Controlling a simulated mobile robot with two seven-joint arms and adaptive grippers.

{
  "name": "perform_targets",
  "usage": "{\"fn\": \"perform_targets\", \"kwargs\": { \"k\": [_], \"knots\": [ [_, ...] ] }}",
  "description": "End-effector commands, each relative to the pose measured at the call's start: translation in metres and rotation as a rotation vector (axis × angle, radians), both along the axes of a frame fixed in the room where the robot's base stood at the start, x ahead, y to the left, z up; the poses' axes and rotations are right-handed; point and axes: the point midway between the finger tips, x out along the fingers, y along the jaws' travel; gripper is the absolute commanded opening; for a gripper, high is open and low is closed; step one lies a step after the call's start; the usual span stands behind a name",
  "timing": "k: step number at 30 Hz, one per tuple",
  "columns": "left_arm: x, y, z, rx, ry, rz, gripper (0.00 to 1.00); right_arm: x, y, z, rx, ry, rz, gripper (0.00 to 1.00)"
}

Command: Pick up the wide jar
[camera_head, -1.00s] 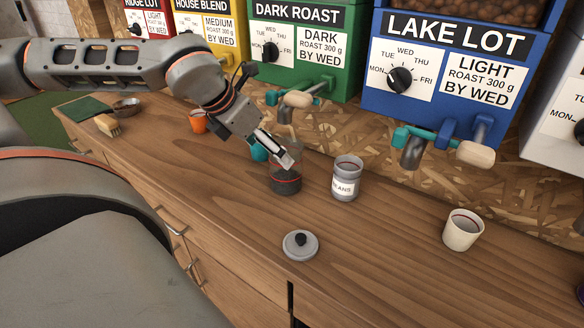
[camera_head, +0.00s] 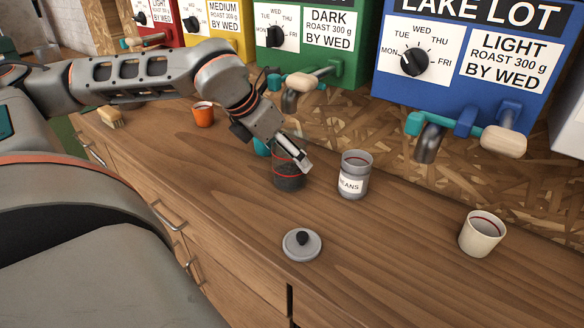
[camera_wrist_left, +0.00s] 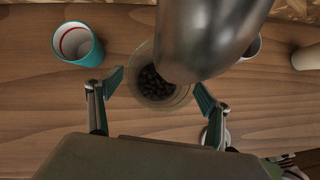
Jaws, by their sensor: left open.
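The wide jar looks to be the clear glass jar (camera_head: 288,182) with dark beans and a red line, standing on the wooden counter. In the left wrist view the jar (camera_wrist_left: 178,101) is seen from above, with beans inside. My left gripper (camera_wrist_left: 158,90) is open, with one finger on each side of the jar; I cannot tell whether either touches it. In the head view my left gripper (camera_head: 301,164) covers the jar's upper right part. My right gripper is not in view.
A grey BEANS canister (camera_head: 354,176) stands just right of the jar, a teal cup (camera_wrist_left: 78,43) to its left. A metal spout (camera_wrist_left: 205,35) hangs close above. A grey lid (camera_head: 301,245) lies in front. A cream cup (camera_head: 482,233) and an orange cup (camera_head: 203,114) stand farther off.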

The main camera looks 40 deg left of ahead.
Motion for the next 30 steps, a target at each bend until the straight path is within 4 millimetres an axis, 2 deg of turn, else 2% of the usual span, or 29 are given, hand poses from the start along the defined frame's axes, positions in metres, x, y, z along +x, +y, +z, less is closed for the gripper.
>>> {"fn": "perform_targets", "kwargs": {
  "k": [3,4,9,20,28,30],
  "knots": [
    [0.000,0.000,0.002,0.000,-0.002,0.000,0.79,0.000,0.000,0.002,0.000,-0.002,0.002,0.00],
    [0.000,0.000,0.002,0.000,-0.002,0.000,0.73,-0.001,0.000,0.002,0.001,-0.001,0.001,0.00],
    [0.000,0.000,0.001,0.000,-0.002,0.000,0.32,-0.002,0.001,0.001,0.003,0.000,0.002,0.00],
    [0.000,0.001,0.003,0.001,-0.002,0.000,0.32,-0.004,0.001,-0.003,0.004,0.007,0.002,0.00],
    [0.004,0.010,0.019,0.001,-0.006,0.001,0.32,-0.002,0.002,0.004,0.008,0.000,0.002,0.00],
    [0.005,0.010,0.017,0.001,-0.002,-0.003,0.32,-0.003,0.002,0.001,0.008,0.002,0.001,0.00]
  ]
}}
